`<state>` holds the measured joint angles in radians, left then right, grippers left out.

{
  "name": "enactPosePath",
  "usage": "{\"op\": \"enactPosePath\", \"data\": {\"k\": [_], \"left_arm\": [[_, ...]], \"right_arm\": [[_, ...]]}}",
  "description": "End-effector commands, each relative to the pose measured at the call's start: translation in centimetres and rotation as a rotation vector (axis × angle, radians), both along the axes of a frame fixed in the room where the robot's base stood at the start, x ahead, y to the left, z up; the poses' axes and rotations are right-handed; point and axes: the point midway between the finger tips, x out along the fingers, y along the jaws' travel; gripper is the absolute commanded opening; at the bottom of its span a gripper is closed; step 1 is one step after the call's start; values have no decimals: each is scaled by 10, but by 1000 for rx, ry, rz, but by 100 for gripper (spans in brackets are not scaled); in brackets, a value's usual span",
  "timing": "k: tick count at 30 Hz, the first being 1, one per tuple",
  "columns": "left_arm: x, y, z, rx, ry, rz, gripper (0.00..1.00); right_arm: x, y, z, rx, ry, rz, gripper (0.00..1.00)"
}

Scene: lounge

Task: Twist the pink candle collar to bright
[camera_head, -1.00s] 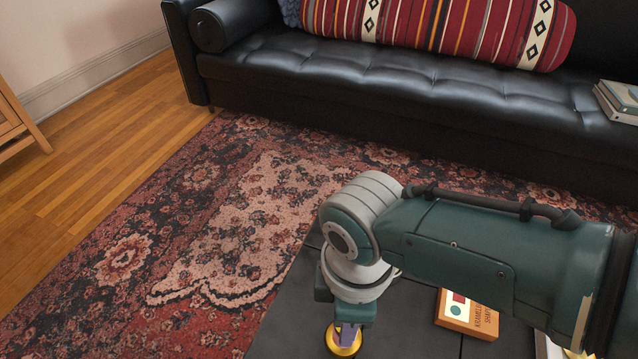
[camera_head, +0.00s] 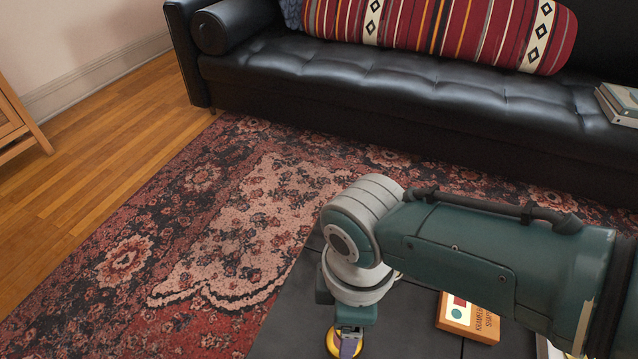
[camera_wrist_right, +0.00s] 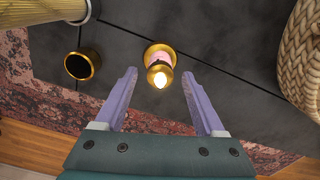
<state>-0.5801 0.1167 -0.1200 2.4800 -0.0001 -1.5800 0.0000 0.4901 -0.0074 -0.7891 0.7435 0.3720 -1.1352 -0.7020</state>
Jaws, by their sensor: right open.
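The candle shows in the right wrist view, with a round gold base, a pink collar (camera_wrist_right: 159,56) and a glowing tip facing the camera. It stands on the dark table (camera_wrist_right: 225,95). My right gripper (camera_wrist_right: 158,75) is open, its two purple fingers on either side of the candle's near end with a gap on each side. In the head view my right gripper (camera_head: 350,345) points down over the table's left part. Part of a gold rim (camera_head: 331,342) shows beside its fingers; the arm hides the rest. My left gripper is in no view.
A dark cup with a gold rim (camera_wrist_right: 82,65) stands left of the candle, below a ribbed yellowish object (camera_wrist_right: 45,10). A woven basket (camera_wrist_right: 302,60) is at the right. An orange box (camera_head: 468,317) lies on the table under my forearm. A black sofa (camera_head: 400,85) stands behind.

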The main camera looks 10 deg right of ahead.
Motion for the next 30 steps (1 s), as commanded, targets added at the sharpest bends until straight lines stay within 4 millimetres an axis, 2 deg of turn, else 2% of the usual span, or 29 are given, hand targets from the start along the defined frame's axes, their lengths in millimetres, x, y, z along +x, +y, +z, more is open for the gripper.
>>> {"op": "enactPosePath", "data": {"k": [4, 9, 15, 21, 30], "left_arm": [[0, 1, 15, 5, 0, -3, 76], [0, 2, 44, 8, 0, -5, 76], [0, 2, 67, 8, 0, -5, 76], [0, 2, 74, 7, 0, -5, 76], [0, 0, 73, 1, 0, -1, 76]], "right_arm": [[0, 0, 17, 1, -1, 0, 72], [0, 0, 54, 2, -2, 0, 72], [0, 0, 88, 1, -1, 0, 72], [0, 0, 100, 0, 0, -1, 72], [0, 0, 99, 0, 0, -1, 72]]}}
